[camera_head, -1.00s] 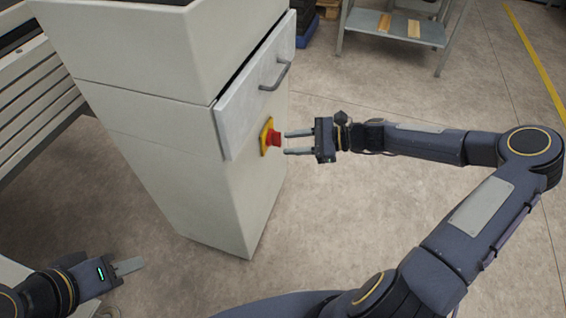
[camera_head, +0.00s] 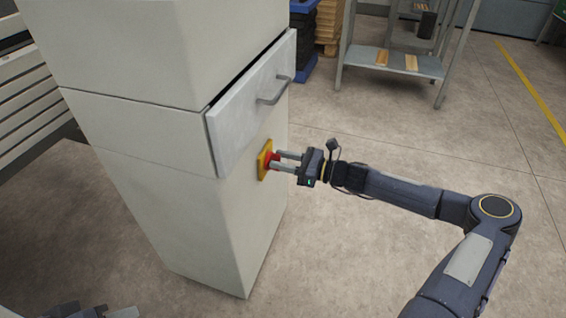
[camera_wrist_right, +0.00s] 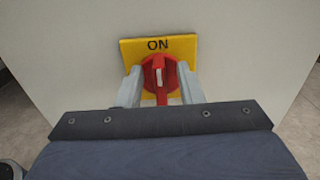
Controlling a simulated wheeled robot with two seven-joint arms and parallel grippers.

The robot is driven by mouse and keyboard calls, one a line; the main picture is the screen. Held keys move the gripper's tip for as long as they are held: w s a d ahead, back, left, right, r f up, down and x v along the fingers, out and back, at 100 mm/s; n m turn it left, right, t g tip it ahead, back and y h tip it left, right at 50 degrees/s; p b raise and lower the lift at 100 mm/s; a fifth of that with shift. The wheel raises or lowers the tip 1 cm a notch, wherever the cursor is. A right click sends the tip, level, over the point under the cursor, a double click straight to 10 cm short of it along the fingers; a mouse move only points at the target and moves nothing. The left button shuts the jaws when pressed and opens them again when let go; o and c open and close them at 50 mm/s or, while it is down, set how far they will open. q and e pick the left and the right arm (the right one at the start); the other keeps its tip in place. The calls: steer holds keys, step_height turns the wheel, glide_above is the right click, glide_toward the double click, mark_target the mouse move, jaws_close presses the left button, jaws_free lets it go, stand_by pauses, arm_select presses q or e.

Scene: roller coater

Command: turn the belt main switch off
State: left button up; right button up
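The belt main switch is a red rotary knob (camera_wrist_right: 160,76) on a yellow plate (camera_wrist_right: 187,49) on the side of the pale cabinet. In the right wrist view the plate reads "ON" above the knob, and the knob's grip stands upright. My right gripper (camera_head: 277,161) is at the switch with its fingers apart. The wrist view shows one finger on each side of the knob (camera_wrist_right: 158,84); I cannot tell whether they touch it. In the head view the fingers partly cover the red knob (camera_head: 271,160). My left gripper (camera_head: 122,312) shows only partly at the bottom left edge.
The cabinet (camera_head: 190,230) has a pale panel with a handle (camera_head: 274,91) jutting out just above the switch. A metal shelf table (camera_head: 400,65) stands at the back.

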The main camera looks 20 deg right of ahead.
jaws_close()
steer(key=shift+n, duration=0.3)
steer(key=n+b, duration=0.1)
steer(key=n, duration=0.4)
steer(key=s+f+n+b, duration=0.1)
steer(key=n, duration=0.5)
steer(key=n+b, duration=0.1)
steer(key=n, duration=0.5)
steer(key=shift+s+a+f, duration=0.15)
steer(key=shift+a+f, duration=0.2)
steer(key=shift+a, duration=0.05)
steer(key=shift+n, duration=0.3)
jaws_free()
